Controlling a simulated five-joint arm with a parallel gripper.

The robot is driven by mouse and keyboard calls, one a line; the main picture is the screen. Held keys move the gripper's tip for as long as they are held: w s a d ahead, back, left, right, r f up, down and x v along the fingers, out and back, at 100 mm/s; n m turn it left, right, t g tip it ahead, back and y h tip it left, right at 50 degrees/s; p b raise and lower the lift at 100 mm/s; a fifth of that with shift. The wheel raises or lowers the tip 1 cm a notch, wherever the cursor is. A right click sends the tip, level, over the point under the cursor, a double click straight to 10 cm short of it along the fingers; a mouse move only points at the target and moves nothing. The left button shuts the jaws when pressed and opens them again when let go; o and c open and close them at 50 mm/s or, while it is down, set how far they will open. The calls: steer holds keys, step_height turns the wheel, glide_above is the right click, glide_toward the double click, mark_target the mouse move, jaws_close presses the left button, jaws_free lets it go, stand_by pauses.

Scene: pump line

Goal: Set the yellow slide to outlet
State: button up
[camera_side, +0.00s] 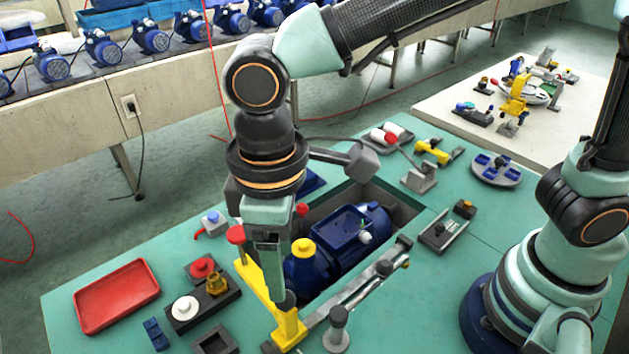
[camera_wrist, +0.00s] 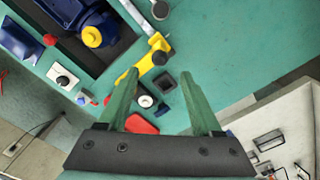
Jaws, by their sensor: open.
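The yellow slide (camera_side: 290,328) sits at the near end of a long grey rail (camera_side: 362,286). It carries a dark round knob (camera_side: 285,300), and a yellow arm runs from it to the upper left. In the wrist view the slide (camera_wrist: 152,57) shows with its dark knob (camera_wrist: 160,59) just beyond the space between my fingertips. My gripper (camera_side: 277,284) points down right over the knob. In the wrist view my gripper (camera_wrist: 160,74) is open, its two green fingers wide apart with nothing between them. Contact with the knob cannot be told.
A blue pump (camera_side: 350,240) lies in a recess behind the rail. A red knob (camera_side: 236,235) stands left of my gripper. A red tray (camera_side: 117,295) and a block with a white disc (camera_side: 186,308) lie left. A grey post (camera_side: 337,330) stands right of the slide.

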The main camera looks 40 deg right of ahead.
mark_target(266, 294)
step_height(266, 294, down, 8)
steer(key=shift+f, duration=0.1)
stand_by(0.4)
jaws_close()
stand_by(1.2)
